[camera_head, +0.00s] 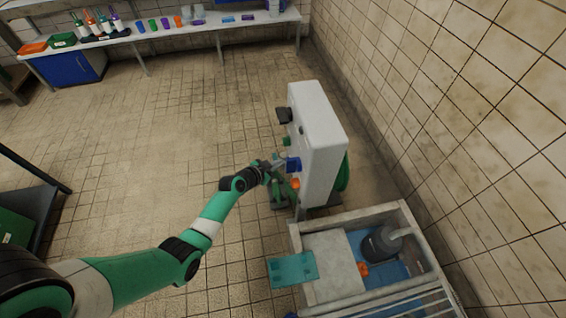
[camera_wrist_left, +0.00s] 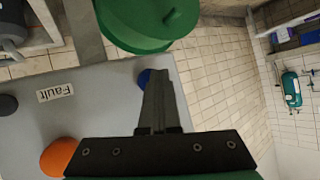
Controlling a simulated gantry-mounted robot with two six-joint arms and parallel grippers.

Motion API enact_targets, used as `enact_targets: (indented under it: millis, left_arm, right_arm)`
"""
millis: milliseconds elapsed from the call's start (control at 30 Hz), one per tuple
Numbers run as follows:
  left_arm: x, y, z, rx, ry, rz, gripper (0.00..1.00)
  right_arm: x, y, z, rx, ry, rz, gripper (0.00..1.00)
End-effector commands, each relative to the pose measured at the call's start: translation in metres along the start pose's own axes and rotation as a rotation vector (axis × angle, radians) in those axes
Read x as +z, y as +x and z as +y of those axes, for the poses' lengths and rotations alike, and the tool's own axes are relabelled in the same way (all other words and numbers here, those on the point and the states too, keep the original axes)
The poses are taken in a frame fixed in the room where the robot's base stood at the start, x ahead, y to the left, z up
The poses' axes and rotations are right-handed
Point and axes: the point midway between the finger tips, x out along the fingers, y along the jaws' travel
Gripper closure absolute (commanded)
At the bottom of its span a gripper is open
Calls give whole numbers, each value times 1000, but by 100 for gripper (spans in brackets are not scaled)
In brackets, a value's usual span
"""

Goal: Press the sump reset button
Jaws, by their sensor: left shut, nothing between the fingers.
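A white control box (camera_head: 318,140) stands near the right wall, with coloured parts on its left-facing side. These include a blue part (camera_head: 293,164) and an orange one (camera_head: 295,183). In the left wrist view its grey panel (camera_wrist_left: 95,115) carries an orange button (camera_wrist_left: 60,157), a dark button (camera_wrist_left: 8,104), a "Fault" label (camera_wrist_left: 57,92) and a blue button (camera_wrist_left: 143,78). My left gripper (camera_head: 280,168) is shut and empty, in front of the panel. In the left wrist view its fingertips (camera_wrist_left: 157,74) overlap the blue button and partly hide it; contact is unclear. No label reading sump reset is legible.
A large green cylindrical part (camera_wrist_left: 145,22) is close beside the fingertips. Below the box is a walled pit (camera_head: 297,240) with a dark pump (camera_head: 380,245) and a teal plate (camera_head: 292,270). A bench (camera_head: 185,33) stands at the back. Floor left of the box is clear.

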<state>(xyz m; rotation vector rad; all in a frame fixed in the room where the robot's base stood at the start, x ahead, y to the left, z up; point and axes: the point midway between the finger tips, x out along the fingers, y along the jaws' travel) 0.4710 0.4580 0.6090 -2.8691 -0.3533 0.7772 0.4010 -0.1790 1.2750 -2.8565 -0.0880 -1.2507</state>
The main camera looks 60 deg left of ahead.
Motion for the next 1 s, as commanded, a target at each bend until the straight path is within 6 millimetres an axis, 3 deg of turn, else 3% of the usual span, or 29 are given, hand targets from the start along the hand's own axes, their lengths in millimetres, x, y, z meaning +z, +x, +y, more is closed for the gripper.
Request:
enact_targets:
  millis: [667, 1000]
  left_arm:
    - [-4, 3, 2, 0, 0, 3, 100]
    - [5, -8, -6, -1, -2, 1, 100]
  right_arm:
    - [0, 0, 0, 0, 0, 0, 55]
    - [1, -1, 0, 0, 0, 0, 55]
